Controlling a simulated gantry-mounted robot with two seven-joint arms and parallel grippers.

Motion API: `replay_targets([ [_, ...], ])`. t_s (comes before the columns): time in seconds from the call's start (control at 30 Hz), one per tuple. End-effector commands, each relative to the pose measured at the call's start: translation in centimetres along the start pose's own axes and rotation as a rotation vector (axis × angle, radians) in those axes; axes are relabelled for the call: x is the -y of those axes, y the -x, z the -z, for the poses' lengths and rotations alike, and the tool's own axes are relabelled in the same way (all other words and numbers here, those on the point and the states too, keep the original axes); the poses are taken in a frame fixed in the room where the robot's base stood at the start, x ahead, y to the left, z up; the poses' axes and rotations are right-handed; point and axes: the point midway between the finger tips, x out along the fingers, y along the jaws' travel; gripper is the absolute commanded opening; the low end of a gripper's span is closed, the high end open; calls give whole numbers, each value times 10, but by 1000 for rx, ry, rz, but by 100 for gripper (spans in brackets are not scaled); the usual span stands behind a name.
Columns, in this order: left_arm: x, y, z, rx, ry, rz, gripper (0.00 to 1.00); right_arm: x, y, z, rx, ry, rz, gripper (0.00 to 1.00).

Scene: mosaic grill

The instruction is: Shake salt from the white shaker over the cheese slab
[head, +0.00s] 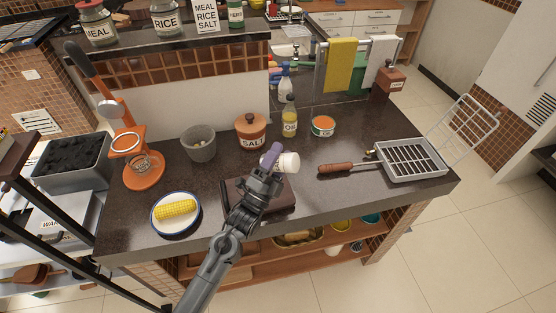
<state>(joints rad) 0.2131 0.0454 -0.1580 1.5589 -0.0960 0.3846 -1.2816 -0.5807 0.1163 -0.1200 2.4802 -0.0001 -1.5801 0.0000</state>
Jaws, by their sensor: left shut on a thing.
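My left gripper (272,172) is over the middle of the dark counter, shut on the white shaker (289,162). The shaker is tipped over on its side, pointing right, and a purple part shows at the jaws. Below the gripper lies a dark reddish-brown board (285,200), largely covered by my arm. I cannot make out the cheese slab; the gripper and arm hide much of the board. My right gripper is not in view.
A plate with corn (175,230) is at left. A grill basket (413,175) lies open at right. A grey pot (198,143) stands left of the salt pot.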

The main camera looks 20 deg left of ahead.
Motion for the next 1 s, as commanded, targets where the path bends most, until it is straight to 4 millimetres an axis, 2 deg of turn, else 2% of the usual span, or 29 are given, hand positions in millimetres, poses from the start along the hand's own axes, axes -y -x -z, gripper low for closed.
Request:
replay_targets([
  [0.47,13,-9,3,-2,-2,0,22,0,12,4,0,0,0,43],
  [0.83,0,0,0,-2,-3,0,22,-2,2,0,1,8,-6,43],
  [1.0,5,-3,1,-2,-2,1,22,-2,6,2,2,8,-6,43],
])
